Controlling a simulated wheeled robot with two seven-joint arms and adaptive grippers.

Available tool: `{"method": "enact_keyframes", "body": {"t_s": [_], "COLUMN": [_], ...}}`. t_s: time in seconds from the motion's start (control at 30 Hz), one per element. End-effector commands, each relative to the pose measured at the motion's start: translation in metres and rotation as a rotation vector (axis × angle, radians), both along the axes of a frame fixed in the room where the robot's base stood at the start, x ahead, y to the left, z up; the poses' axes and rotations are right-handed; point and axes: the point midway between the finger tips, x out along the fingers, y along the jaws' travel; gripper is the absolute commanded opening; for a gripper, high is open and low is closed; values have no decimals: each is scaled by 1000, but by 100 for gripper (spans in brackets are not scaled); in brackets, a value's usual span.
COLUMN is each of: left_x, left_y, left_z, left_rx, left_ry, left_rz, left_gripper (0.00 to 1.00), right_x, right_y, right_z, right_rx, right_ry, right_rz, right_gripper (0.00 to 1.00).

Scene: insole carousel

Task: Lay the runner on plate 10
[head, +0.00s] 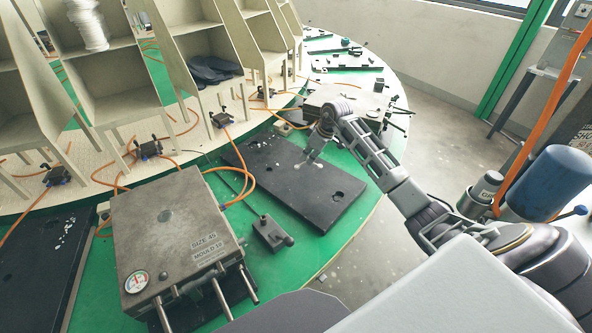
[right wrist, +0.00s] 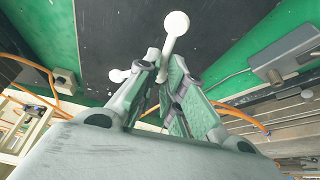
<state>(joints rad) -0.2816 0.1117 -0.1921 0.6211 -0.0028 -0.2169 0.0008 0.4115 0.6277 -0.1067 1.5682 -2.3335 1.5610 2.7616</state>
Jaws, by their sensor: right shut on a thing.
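The runner is a thin white piece with rounded knob ends. It shows in the right wrist view (right wrist: 176,26), sticking out between the fingers, and in the head view (head: 298,166), over the black plate. My right gripper (head: 314,152) is shut on the runner; its fingers also show in the right wrist view (right wrist: 161,80). The middle of the runner is hidden by the fingers. The black plate (head: 325,198) lies flat on the green table under the gripper. I cannot read a number on it. I cannot tell whether the runner touches the plate. My left gripper is not in view.
A grey mould block (head: 170,225) marked size 45, mould 10 stands left of the plate. A small dark clamp (head: 270,233) lies between them. Orange hoses and pale racks (head: 205,75) stand behind. A blue cylinder (head: 550,184) is at the right.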

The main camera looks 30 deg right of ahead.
Motion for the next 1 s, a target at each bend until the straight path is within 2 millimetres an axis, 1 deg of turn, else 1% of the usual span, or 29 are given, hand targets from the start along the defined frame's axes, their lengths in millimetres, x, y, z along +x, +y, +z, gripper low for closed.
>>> {"method": "enact_keyframes", "body": {"t_s": [0.3,0.43,0.57,0.8,0.9,1.0], "left_x": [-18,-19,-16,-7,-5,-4], "left_y": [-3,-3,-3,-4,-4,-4], "left_z": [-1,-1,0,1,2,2], "left_rx": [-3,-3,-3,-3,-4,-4], "left_ry": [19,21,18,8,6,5], "left_rz": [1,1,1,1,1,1], "left_gripper": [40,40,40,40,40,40], "right_x": [0,0,-1,-1,0,0], "right_y": [0,0,1,1,0,0], "right_z": [0,-6,-20,-52,-59,-63], "right_rx": [0,1,2,2,1,0], "right_ry": [0,2,3,3,1,0], "right_rz": [-1,0,-1,-1,-1,0], "right_gripper": [2,2,2,2,2,2]}}
